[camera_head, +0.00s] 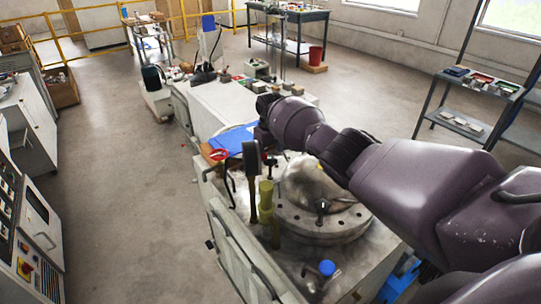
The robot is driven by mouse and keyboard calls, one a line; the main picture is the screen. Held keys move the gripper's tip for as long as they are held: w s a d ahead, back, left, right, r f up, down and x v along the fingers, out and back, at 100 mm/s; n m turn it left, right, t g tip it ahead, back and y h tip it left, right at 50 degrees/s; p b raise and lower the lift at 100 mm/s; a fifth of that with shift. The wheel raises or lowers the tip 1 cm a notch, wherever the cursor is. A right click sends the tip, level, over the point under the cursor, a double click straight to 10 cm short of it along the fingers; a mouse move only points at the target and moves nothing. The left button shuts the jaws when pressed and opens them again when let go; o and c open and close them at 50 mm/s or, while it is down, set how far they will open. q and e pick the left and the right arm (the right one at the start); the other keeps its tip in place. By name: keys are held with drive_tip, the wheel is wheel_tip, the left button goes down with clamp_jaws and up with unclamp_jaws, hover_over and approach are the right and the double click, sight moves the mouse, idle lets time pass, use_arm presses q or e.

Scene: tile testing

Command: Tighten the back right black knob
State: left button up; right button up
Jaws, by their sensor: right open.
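The tile-testing machine has a round metal flange (322,232) with bolt holes around its rim and a domed grey centre. A small black knob-like fitting (322,206) stands at the front of the dome. My right arm comes in from the right and crosses above the back right of the flange, hiding that part; I cannot make out a back right black knob. My right gripper (268,155) is open, pointing down above the back left of the machine, beside a dark round gauge. Its fingertips are small and partly lost against the fittings. My left gripper is not in view.
Upright yellowish fittings (266,200) and the dark gauge (250,156) stand left of the flange. A blue-capped fitting (327,268) is at the front. A blue sheet (232,138) lies behind. Shelving (480,90) stands at right; the floor at left is clear.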

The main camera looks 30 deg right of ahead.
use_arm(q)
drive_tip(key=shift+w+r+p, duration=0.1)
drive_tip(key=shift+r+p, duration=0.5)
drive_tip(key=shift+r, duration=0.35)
use_arm(e)
wheel_tip(320, 180, up, 8)
drive_tip(key=shift+f, duration=0.2)
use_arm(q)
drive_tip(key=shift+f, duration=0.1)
